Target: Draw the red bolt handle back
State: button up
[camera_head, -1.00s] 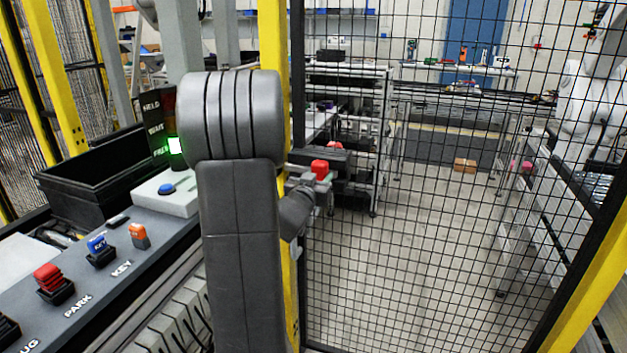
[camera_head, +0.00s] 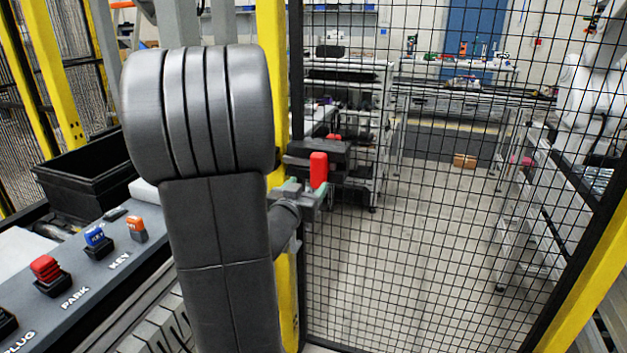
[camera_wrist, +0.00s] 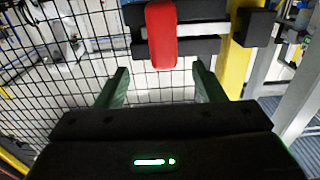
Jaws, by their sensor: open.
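The red bolt handle (camera_head: 318,169) stands upright at the bolt on the mesh gate, just right of the yellow post. In the wrist view the handle (camera_wrist: 161,35) is a red rounded bar in front of the dark bolt housing (camera_wrist: 202,46) and its pale metal rod. My gripper (camera_head: 304,190) is just below and in front of the handle in the head view. In the wrist view its two green fingers (camera_wrist: 158,86) are spread apart, with the handle beyond them and between their lines. The fingers do not touch the handle there. My arm hides part of the post and panel.
A yellow post (camera_head: 270,60) stands beside the mesh gate (camera_head: 430,230). At left a grey panel (camera_head: 120,275) carries a red block (camera_head: 46,268), a blue key block (camera_head: 97,237) and an orange block (camera_head: 136,229). A black bin (camera_head: 90,180) sits behind it.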

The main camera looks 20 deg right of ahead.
aim_at(315, 170)
jog(key=v, duration=0.4)
jog(key=shift+d, duration=0.1)
jog(key=p+x, duration=0.1)
jog(key=x, duration=1.3)
jog(key=shift+w+a+p, duration=0.15)
jog(key=shift+a+p, duration=0.25)
jog(key=shift+a, duration=0.05)
